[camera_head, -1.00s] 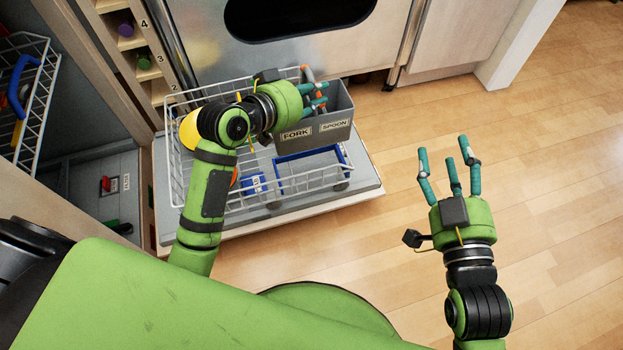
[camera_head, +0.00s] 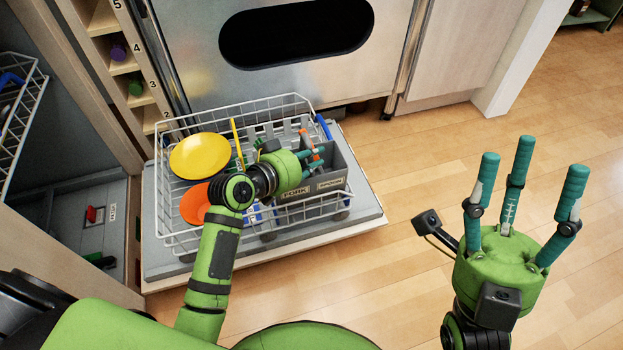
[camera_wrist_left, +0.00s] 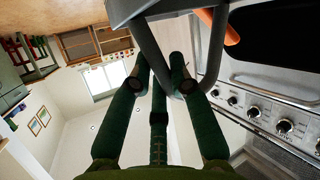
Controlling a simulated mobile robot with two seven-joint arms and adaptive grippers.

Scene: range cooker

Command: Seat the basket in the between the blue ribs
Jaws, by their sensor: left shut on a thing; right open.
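The grey basket (camera_head: 333,184), labelled FORK and SPOON, is at the right end of the wire rack, lowered among its wires. A blue rib (camera_head: 323,127) shows behind the basket, and blue parts (camera_head: 254,214) show at its front left. Whether its base rests between the ribs is hidden. My left gripper (camera_head: 312,158) is shut on the basket's handle. In the left wrist view, the fingers (camera_wrist_left: 160,85) close around the grey handle loop (camera_wrist_left: 212,50) beneath the basket's edge (camera_wrist_left: 165,8). My right gripper (camera_head: 530,165) is open and empty over the floor.
The wire rack (camera_head: 170,235) stands on the lowered door (camera_head: 330,232). A yellow plate (camera_head: 199,156) and an orange plate (camera_head: 195,204) are at its left. An orange-handled item (camera_head: 307,138) is at the basket. A numbered shelf (camera_head: 125,65) stands left; the floor right is clear.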

